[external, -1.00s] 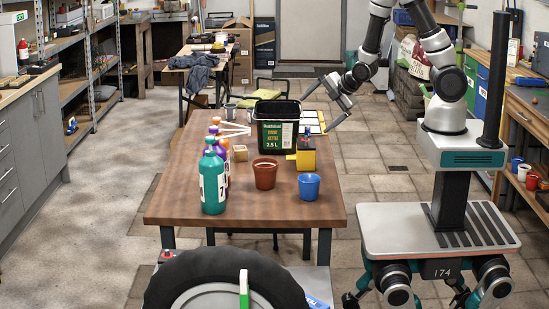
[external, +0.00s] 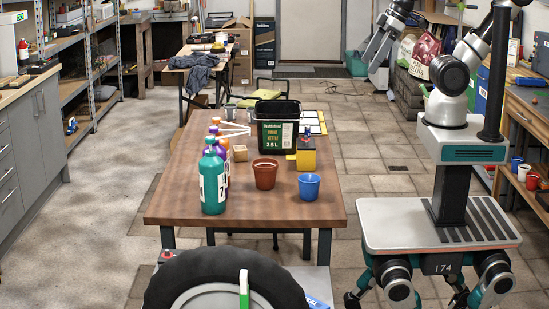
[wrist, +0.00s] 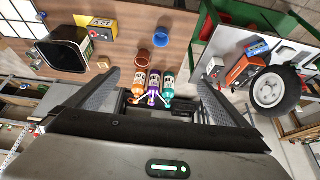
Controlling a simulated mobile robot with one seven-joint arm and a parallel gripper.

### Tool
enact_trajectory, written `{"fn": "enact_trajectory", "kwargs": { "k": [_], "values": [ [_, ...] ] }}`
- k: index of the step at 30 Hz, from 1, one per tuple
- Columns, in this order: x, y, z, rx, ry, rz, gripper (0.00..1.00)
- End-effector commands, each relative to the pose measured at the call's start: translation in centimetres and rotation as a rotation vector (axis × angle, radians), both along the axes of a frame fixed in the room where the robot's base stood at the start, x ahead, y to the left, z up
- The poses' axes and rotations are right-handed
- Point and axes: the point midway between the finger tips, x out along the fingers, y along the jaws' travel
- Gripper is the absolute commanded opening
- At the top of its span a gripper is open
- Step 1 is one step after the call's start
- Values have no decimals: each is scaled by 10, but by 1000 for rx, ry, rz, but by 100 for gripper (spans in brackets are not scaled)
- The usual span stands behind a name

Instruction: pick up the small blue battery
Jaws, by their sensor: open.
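I cannot single out the small blue battery with certainty. A blue item (wrist: 257,48) lies beside the wheel in the wrist view, too small to name. My gripper (external: 374,66) hangs in the air beyond the table's right side, clear of everything. In the wrist view my gripper (wrist: 160,78) is open and empty, with its fingers wide apart.
The wooden table (external: 270,212) holds the black bucket (external: 272,135), a terracotta pot (external: 265,175), a blue cup (external: 309,187), a wooden block (external: 240,153) and several bottles (external: 212,185). A tire (external: 225,270) is in front. The floor between table and base is clear.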

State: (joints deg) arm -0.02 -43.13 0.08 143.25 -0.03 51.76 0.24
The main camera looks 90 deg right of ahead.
Motion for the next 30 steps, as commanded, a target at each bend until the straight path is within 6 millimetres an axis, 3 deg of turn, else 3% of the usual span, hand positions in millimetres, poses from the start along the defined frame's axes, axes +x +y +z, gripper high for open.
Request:
{"fn": "enact_trajectory", "kwargs": {
  "k": [9,21,30],
  "values": [
    [1,0,0,-1,0,2,100],
    [1,0,0,-1,-1,2,32],
    [2,-1,-1,2,-1,0,30]
  ]
}}
